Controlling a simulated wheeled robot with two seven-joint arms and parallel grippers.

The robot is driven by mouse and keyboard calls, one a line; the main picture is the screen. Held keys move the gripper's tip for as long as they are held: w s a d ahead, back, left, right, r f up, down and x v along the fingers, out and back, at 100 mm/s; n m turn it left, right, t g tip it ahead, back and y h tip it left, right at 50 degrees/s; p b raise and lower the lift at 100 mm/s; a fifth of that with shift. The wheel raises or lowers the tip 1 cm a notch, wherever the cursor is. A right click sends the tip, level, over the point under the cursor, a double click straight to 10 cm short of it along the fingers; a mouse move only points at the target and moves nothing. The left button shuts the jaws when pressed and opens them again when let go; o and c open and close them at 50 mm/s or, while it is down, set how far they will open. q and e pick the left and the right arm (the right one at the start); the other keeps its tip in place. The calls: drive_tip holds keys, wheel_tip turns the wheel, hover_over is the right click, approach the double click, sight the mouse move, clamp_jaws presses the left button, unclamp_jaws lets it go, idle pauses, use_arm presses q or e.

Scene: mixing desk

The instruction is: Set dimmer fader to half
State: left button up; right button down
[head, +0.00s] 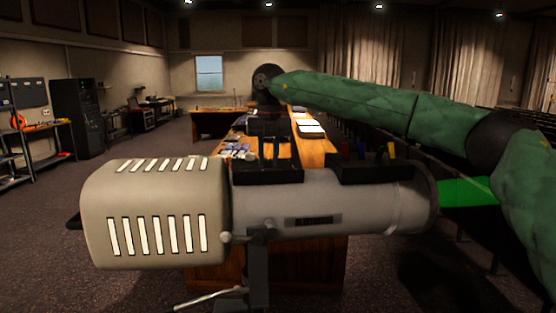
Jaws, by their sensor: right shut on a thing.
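A large followspot lamp (310,207) lies across the view, with a beige vented housing at its left and a grey barrel at its right. A black control box (268,175) sits on top of the barrel beside the housing. My right arm reaches in from the right and bends down at the black wrist. My right gripper (270,154) points down onto this box, its dark fingers shut on what appears to be the dimmer fader. The fader itself is hidden by the fingers, so its position along its slot cannot be told. My left gripper is not in view.
A second black box (375,172) with coloured levers sits further right on the barrel, below my forearm. A wooden desk (318,148) with papers extends behind the lamp. Open carpet (120,170) lies to the left; dark seating rows are at the right.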

drive_tip(key=shift+s+a+r, duration=0.1)
drive_tip(key=shift+a, duration=0.65)
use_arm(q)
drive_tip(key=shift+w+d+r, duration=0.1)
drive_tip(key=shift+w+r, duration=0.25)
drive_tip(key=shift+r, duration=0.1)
use_arm(e)
drive_tip(key=shift+d, duration=0.1)
drive_tip(key=c, duration=1.2)
unclamp_jaws()
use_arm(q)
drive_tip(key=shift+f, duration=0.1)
use_arm(e)
drive_tip(key=shift+r+b, duration=0.15)
drive_tip(key=shift+b, duration=0.15)
wheel_tip(320, 180, up, 6)
drive_tip(key=b, duration=0.2)
drive_tip(key=shift+b, duration=0.3)
drive_tip(key=shift+r, duration=0.7)
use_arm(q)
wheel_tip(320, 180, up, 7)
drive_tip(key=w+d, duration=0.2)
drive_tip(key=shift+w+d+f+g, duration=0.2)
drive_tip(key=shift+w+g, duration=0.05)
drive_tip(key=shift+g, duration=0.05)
